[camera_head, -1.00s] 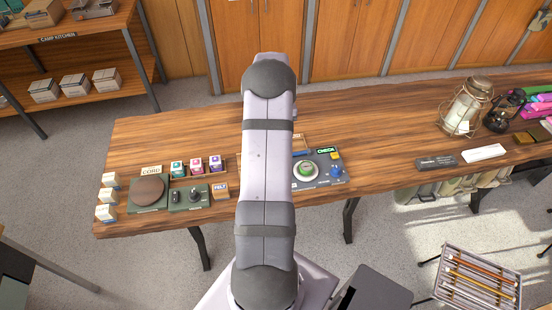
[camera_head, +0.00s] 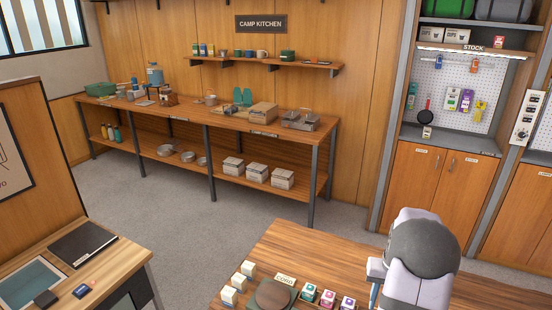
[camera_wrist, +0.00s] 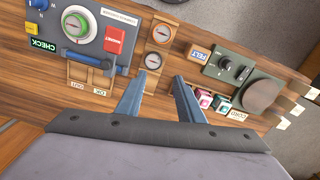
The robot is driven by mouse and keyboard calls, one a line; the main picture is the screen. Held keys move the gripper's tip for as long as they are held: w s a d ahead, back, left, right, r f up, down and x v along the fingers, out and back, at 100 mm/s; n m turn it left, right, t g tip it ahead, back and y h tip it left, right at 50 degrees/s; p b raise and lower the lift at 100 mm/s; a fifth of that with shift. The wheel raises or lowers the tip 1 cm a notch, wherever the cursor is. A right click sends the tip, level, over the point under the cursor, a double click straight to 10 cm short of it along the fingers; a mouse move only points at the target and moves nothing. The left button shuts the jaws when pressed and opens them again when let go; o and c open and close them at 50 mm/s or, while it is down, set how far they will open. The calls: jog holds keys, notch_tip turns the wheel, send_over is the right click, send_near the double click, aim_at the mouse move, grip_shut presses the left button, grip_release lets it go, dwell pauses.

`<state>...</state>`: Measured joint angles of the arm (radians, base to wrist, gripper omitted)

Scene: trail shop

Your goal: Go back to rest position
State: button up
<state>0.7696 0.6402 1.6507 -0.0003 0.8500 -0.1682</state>
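My gripper (camera_wrist: 159,77) shows in the wrist view with its two blue-grey fingers spread apart and nothing between them. It is over the wooden bench (camera_wrist: 225,138). Two round gauges (camera_wrist: 156,47) lie just beyond the left fingertip. A grey panel with a green-ringed dial (camera_wrist: 80,25) is at upper left. In the head view my arm (camera_head: 420,262) stands at the lower right, over the bench's far side.
In the wrist view, a black-knob panel (camera_wrist: 233,68), a dark round pad (camera_wrist: 262,95) and small colored boxes (camera_wrist: 205,100) lie right of the fingers. In the head view, a camp kitchen shelf (camera_head: 215,118) stands behind, and a desk (camera_head: 112,258) at left. Grey floor between is clear.

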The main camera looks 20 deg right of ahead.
jog(key=w+a+r+n, duration=0.1)
jog(key=a+r+n, duration=0.15)
jog(key=a, duration=0.95)
jog(key=s+a+r+n, duration=0.1)
jog(key=s+a+n, duration=0.1)
jog(key=s+a, duration=0.6)
jog(key=s+a+r+n, duration=0.15)
jog(key=s+a, duration=0.25)
jog(key=a, duration=0.8)
notch_tip(320, 180, down, 28)
jog(key=b, duration=2.7)
jog(key=shift+r+n, duration=0.25)
jog(key=shift+n, duration=0.15)
jog(key=shift+w, duration=0.1)
